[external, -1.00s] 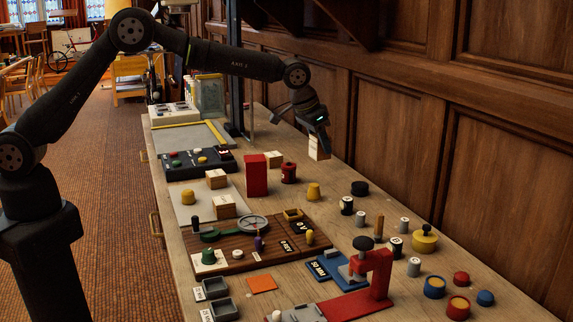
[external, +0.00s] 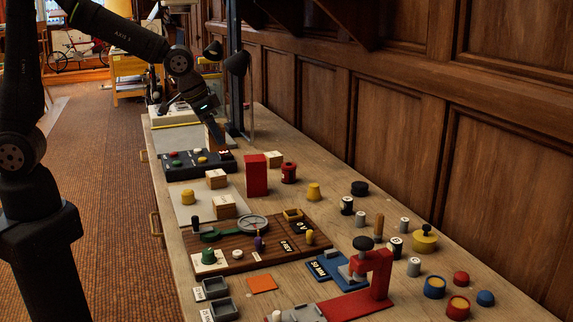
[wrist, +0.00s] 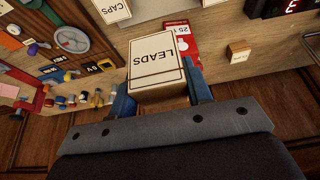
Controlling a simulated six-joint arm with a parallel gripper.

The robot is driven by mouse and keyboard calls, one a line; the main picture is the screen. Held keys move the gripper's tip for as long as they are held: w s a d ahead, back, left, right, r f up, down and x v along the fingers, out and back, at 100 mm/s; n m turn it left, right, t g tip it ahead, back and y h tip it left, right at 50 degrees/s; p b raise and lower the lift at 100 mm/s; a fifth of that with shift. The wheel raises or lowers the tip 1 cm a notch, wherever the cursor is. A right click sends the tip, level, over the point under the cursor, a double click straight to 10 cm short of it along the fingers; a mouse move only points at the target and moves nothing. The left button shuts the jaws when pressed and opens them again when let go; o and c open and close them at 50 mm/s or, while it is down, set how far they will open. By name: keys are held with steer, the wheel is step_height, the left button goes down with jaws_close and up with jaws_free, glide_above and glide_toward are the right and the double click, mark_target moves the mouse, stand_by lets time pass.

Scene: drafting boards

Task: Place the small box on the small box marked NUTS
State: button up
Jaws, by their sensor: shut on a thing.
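My gripper (external: 210,112) is shut on a small box (wrist: 156,62) with a pale top marked LEADS. In the wrist view the box sits between the two blue-grey fingers. In the external view it shows as a brown shape (external: 215,131) above the far part of the bench, near the black panel. In the wrist view one reads CAPS (wrist: 106,9); another (wrist: 239,52) has lettering too small to read. I cannot make out NUTS.
A tall red block (external: 256,175) and a red cylinder (external: 288,172) stand mid-bench. The black panel (external: 183,165) with knobs lies left of them. A red press (external: 375,275) and several cylinders crowd the near right.

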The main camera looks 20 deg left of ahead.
steer(key=shift+s+a+f, duration=0.15)
steer(key=shift+s+a, duration=0.5)
steer(key=shift+a, duration=0.35)
glide_toward(222, 172)
steer(key=shift+w+d, duration=0.65)
steer(key=shift+f, duration=2)
steer(key=shift+f, duration=0.1)
steer(key=o, duration=0.6)
steer(key=shift+f, duration=0.1)
steer(key=o, duration=0.4)
steer(key=v, duration=1.2)
